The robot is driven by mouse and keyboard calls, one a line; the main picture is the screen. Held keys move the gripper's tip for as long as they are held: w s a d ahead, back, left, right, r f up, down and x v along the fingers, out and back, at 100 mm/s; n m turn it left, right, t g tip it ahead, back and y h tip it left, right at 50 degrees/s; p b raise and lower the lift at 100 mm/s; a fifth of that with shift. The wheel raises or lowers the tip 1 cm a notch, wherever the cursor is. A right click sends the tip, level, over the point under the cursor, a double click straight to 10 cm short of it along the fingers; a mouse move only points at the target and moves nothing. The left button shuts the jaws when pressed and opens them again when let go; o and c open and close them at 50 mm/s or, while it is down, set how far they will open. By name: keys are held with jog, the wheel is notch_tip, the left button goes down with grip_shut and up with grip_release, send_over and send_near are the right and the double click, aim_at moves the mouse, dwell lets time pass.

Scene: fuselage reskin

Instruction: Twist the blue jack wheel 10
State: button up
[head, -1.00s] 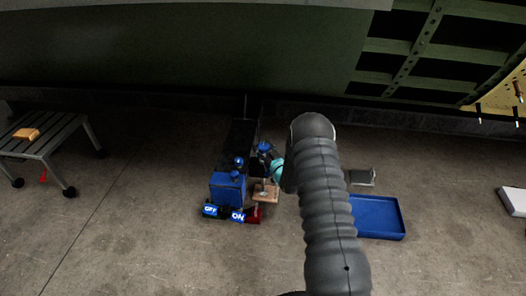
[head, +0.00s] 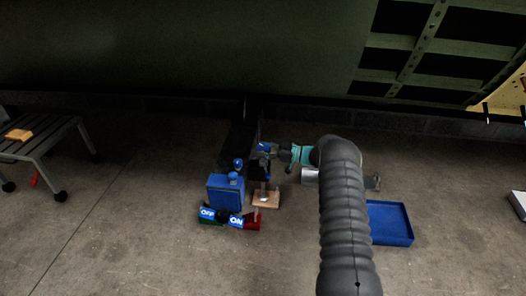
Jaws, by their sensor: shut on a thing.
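The blue jack wheel (head: 264,147) sits on top of the jack, which stands on a small wooden block (head: 266,199) on the floor near the middle. My gripper (head: 272,151) comes in from the right and is shut on the blue wheel. Its dark fingers partly hide the wheel. The teal part of my wrist shows just right of it.
A blue box (head: 226,190) with OFF and ON labels at its foot stands left of the jack. A blue tray (head: 390,223) lies on the floor to the right. A slatted bench (head: 45,145) with an orange-tan item (head: 18,135) is far left. The dark green fuselage (head: 180,50) spans the back.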

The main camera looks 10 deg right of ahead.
aim_at(263, 146)
jog(key=shift+r+n+g+y, duration=0.1)
jog(key=shift+n+g+y, duration=0.5)
jog(key=shift+n+g, duration=1.4)
jog(key=shift+g, duration=1.1)
jog(key=o, duration=1.2)
jog(key=shift+a, duration=0.15)
notch_tip(263, 146, up, 10)
